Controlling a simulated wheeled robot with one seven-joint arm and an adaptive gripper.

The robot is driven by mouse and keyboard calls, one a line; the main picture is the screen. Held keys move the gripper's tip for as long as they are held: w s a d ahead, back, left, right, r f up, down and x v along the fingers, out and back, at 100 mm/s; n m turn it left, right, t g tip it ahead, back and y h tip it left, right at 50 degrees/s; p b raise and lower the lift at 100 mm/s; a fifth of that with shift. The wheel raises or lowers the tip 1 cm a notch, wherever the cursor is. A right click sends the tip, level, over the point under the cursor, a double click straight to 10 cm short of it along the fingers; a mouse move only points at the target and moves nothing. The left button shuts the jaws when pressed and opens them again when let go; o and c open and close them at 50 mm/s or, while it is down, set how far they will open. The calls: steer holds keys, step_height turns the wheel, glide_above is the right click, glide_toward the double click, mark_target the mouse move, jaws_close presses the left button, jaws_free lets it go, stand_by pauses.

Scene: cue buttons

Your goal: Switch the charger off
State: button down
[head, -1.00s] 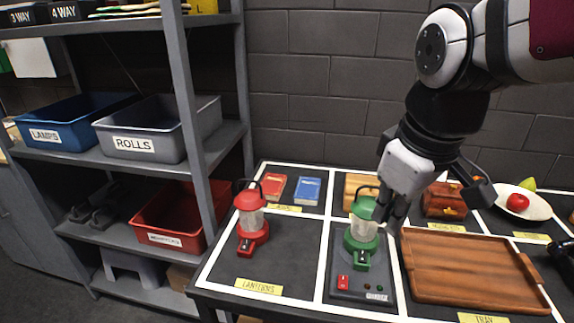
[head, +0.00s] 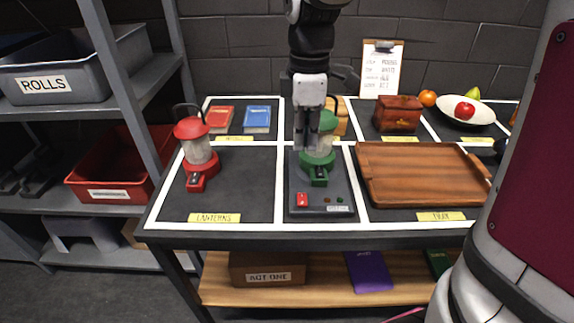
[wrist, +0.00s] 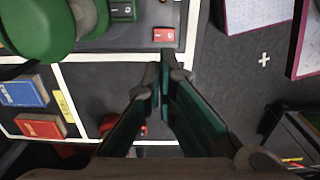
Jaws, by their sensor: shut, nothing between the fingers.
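The charger (head: 296,180) is a dark grey dock on the table, with a red rocker switch (head: 302,199) at its front left and two small dark lights beside it. A green lantern (head: 318,160) stands upright on it. In the wrist view, the red switch (wrist: 163,35) lies just beyond the fingertips, and part of the green lantern (wrist: 40,25) fills the upper left. My gripper (head: 304,146) is shut and empty, pointing down beside the lantern's left side and hiding part of it. Its shut fingertips show in the wrist view (wrist: 164,80), apart from the switch.
A red lantern (head: 197,152) stands to the left. A wooden tray (head: 420,176) lies to the right. Red and blue books (head: 257,119), a brown chest (head: 398,115) and a fruit plate (head: 480,115) are behind.

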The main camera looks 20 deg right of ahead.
mark_target(302, 201)
steer(key=shift+f, duration=0.1)
step_height(302, 201, down, 13)
steer(key=b, duration=0.2)
steer(key=shift+b, duration=0.4)
steer(key=shift+f, duration=0.4)
steer(key=shift+f, duration=0.3)
steer(key=shift+s, duration=0.1)
steer(key=shift+s+a+r+p, duration=0.15)
steer(key=shift+s+a+p, duration=0.15)
steer(key=shift+s, duration=0.3)
